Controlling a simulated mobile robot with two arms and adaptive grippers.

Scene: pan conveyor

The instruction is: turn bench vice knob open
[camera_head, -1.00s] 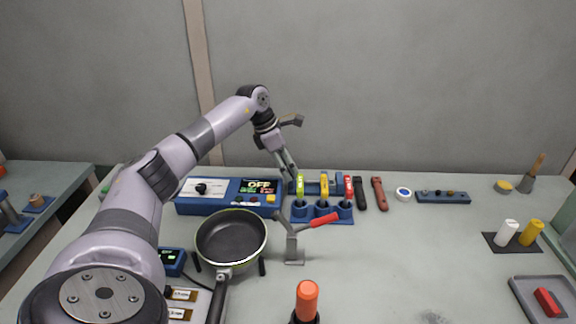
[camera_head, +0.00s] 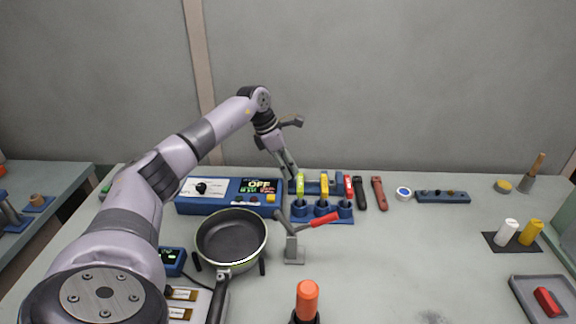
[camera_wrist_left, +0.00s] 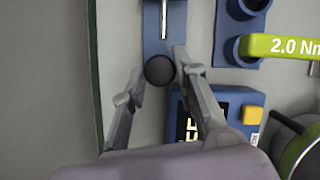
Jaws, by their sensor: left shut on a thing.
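The bench vice (camera_head: 312,187) is blue and stands at the back of the table, partly hidden behind the torque screwdrivers. Its dark round knob (camera_wrist_left: 159,70) shows in the left wrist view, at the end of the blue vice body (camera_wrist_left: 156,46) with a metal rod. My left gripper (camera_head: 291,176) reaches down to the vice's left end. In the head view the knob is hidden by the gripper. My right gripper is not in view.
Torque screwdrivers with green (camera_head: 300,184), yellow (camera_head: 324,186) and red (camera_head: 348,187) handles stand in a blue rack (camera_head: 338,221) just before the vice. A blue control box (camera_head: 222,208) showing OFF is at left. A pan (camera_head: 231,214) and a red-handled clamp (camera_head: 292,246) are nearer.

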